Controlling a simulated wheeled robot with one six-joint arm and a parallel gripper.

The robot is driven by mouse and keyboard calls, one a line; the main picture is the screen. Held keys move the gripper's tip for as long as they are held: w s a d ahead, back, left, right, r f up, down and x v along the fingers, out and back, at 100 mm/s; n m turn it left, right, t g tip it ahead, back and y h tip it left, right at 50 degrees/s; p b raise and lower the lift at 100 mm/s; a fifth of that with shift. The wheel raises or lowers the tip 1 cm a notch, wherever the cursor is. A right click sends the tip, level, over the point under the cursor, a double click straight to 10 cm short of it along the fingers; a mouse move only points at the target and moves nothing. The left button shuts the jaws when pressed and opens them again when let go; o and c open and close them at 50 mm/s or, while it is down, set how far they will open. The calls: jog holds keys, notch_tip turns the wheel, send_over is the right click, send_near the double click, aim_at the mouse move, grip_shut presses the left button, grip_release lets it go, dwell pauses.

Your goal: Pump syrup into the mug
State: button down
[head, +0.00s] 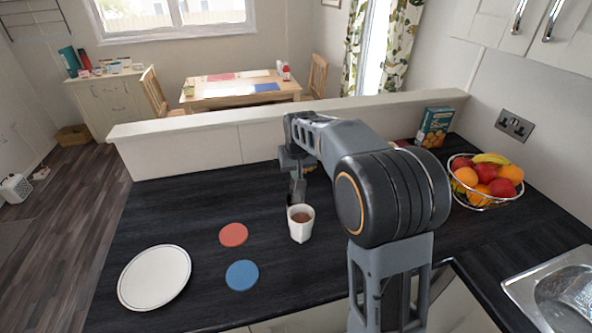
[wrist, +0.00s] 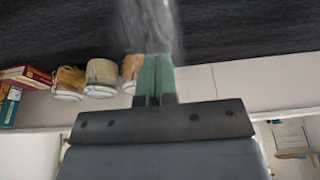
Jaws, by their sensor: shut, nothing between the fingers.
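The white mug (head: 301,231) stands upright on the dark worktop in the head view, with brown contents showing inside its rim. My gripper (head: 297,192) points down just behind the mug's rim in that view. In the wrist view my gripper (wrist: 155,80) has its fingers together, with nothing seen held between them. A blurred grey, see-through shape (wrist: 147,25) lies beyond the fingers there; I cannot tell what it is. No syrup bottle or pump can be made out clearly. The mug does not show in the wrist view.
A red disc (head: 233,235), a blue disc (head: 242,275) and a white plate (head: 154,277) lie left of the mug. A fruit basket (head: 487,182), a box (head: 434,127) and a sink (head: 562,293) are on the right. Several jars (wrist: 101,76) stand by the low wall.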

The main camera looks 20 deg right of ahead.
jog(key=shift+f, duration=0.2)
notch_tip(320, 180, down, 2)
jog(key=shift+f+b, duration=0.1)
jog(key=shift+b, duration=0.85)
jog(key=shift+s, duration=0.1)
jog(key=shift+r+p, duration=0.55)
jog(key=shift+r, duration=0.05)
notch_tip(320, 180, up, 4)
jog(key=shift+r+p, duration=0.15)
jog(key=shift+p, duration=0.95)
jog(key=b+v, duration=0.1)
jog(key=v, duration=0.8)
